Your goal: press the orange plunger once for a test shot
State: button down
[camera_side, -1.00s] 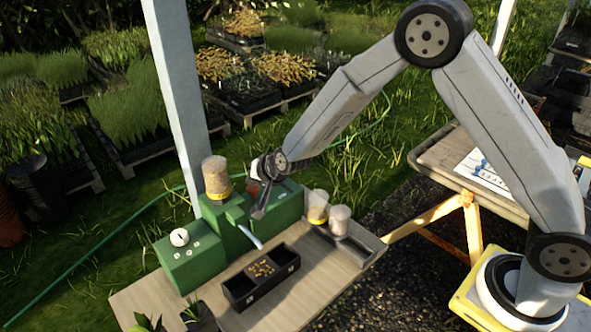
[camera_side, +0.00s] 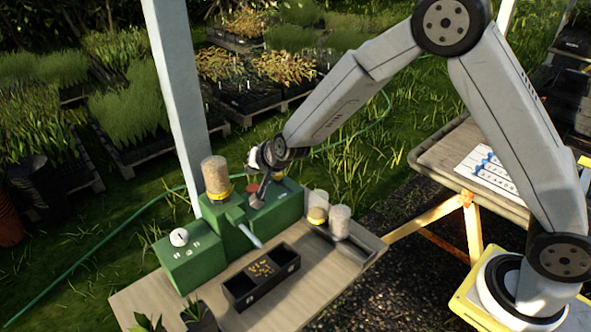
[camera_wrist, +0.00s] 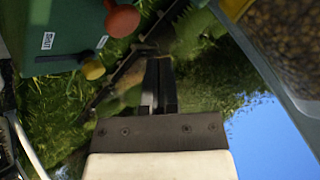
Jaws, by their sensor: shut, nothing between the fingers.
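In the wrist view the round head of the plunger (camera_wrist: 122,20) shows at the top, left of my shut fingers (camera_wrist: 158,68). My gripper holds nothing. The fingers look apart from the plunger in the wrist view. How high the fingertips are above the machine is hard to tell.
A seed-filled hopper (camera_side: 216,177) rises left of my gripper. A pale spout (camera_side: 250,236) points at a black divided tray (camera_side: 238,291) with orange grains. Two clear jars stand at right. A yellow knob (camera_wrist: 93,70) sits near the plunger.

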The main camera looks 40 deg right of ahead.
jog(key=shift+r, duration=1.25)
jog(key=shift+s+d, duration=0.1)
jog(key=shift+s, duration=0.1)
jog(key=s+d+n+g, duration=0.3)
jog(key=s+d+n, duration=0.1)
jog(key=s, duration=0.9)
jog(key=s+d+n+g+h, duration=0.1)
jog(key=s+d+n+g, duration=0.2)
jog(key=s, duration=1.1)
jog(key=d, duration=0.3)
jog(key=shift+s+d+n+g, duration=0.2)
jog(key=shift+n+g, duration=0.1)
jog(key=shift+n, duration=0.1)
